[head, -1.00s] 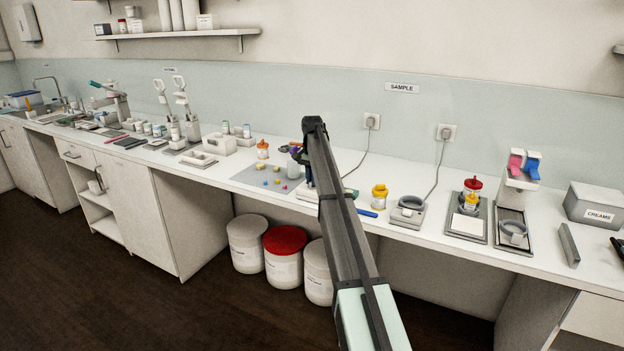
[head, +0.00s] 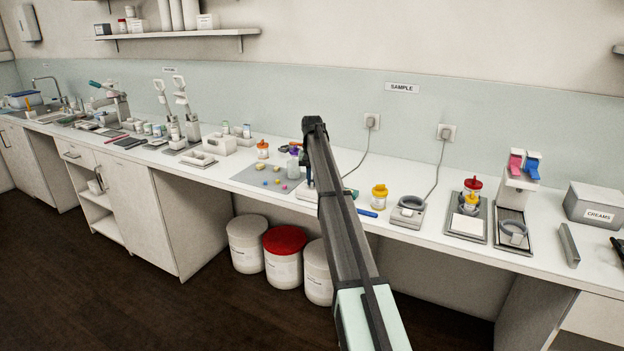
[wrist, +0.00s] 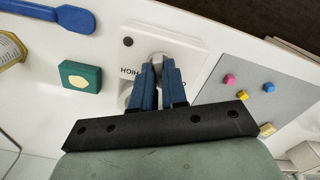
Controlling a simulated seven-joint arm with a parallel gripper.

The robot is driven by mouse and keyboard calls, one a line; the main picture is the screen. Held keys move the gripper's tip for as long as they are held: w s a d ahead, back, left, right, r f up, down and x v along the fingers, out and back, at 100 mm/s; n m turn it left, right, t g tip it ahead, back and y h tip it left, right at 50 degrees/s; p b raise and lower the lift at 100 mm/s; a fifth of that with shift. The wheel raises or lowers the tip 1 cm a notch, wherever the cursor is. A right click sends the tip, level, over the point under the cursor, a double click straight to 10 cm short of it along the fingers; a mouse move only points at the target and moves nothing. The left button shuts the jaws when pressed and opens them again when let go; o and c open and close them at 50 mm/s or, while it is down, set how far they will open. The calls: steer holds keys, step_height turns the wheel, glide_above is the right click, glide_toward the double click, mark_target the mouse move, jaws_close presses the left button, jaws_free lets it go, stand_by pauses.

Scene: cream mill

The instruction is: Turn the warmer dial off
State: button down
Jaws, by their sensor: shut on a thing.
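The warmer is a white flat unit (wrist: 190,48) in the wrist view, with upside-down "HIGH" lettering and a black dot on its top. In the head view only its edge (head: 306,193) shows beside my arm. Its dial (wrist: 158,57) is a small grey knob, mostly covered by my fingers, so its setting cannot be read. My gripper (wrist: 158,68) has its blue fingertips shut on the dial. In the head view the gripper (head: 307,172) is partly hidden behind my arm.
A green block (wrist: 80,76) and a blue spatula (wrist: 45,14) lie beside the warmer. A grey mat (wrist: 225,75) with several small coloured cubes is on its other side. A yellow-lidded jar (head: 379,196) and a ring-topped device (head: 408,212) stand to the right on the counter.

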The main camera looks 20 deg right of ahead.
mark_target(312, 181)
steer(key=shift+n, duration=1.8)
steer(key=c, duration=1.2)
jaws_free()
steer(key=shift+o, duration=0.2)
steer(key=shift+r, duration=0.1)
step_height(312, 181, up, 14)
steer(key=shift+f, duration=0.2)
